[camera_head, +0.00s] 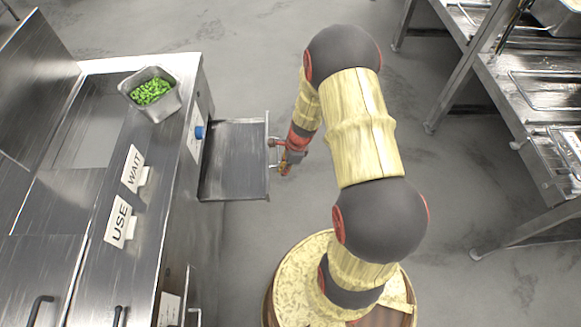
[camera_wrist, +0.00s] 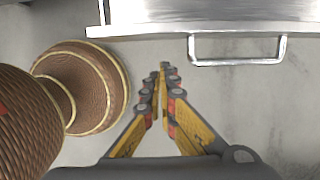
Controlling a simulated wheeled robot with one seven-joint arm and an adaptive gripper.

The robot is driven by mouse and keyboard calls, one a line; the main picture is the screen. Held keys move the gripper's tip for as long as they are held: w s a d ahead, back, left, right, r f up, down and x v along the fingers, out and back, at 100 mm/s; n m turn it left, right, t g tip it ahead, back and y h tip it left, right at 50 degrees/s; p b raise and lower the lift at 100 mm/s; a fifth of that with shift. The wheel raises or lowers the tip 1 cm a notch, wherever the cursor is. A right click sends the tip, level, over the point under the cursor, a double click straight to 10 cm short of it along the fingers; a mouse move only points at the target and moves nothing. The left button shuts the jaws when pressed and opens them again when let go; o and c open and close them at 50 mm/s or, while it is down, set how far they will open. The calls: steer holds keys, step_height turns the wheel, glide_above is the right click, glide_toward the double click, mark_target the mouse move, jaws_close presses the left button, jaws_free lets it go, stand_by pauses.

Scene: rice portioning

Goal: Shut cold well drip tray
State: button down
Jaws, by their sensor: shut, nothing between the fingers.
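The drip tray (camera_head: 235,160) is a flat grey metal drawer, pulled out from the right side of the steel cold well counter (camera_head: 150,215). Its front edge (camera_wrist: 200,30) and a bar handle (camera_wrist: 238,62) show at the top of the wrist view. My gripper (camera_head: 285,168) is beside the handle end of the tray in the head view. In the wrist view my gripper (camera_wrist: 164,70) has its fingertips together with nothing between them, left of the handle. I cannot tell from the head view whether it touches the handle.
A metal pan of green vegetables (camera_head: 152,92) sits on the counter, near WAIT (camera_head: 133,168) and USE (camera_head: 120,222) signs. A blue knob (camera_head: 199,132) is on the counter side above the tray. Steel shelving (camera_head: 530,90) stands at the right. Grey floor (camera_head: 240,250) is open between.

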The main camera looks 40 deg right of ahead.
steer(key=shift+w+a+r+b, duration=0.1)
steer(key=shift+w+a+b, duration=0.05)
steer(key=shift+w+a, duration=0.35)
steer(key=shift+w+a+r+b, duration=0.15)
steer(key=shift+w+a, duration=0.15)
steer(key=shift+a, duration=0.3)
steer(key=p, duration=1)
glide_above(223, 181)
steer(key=shift+a+f, duration=0.1)
steer(key=shift+a, duration=0.05)
steer(key=shift+b, duration=0.3)
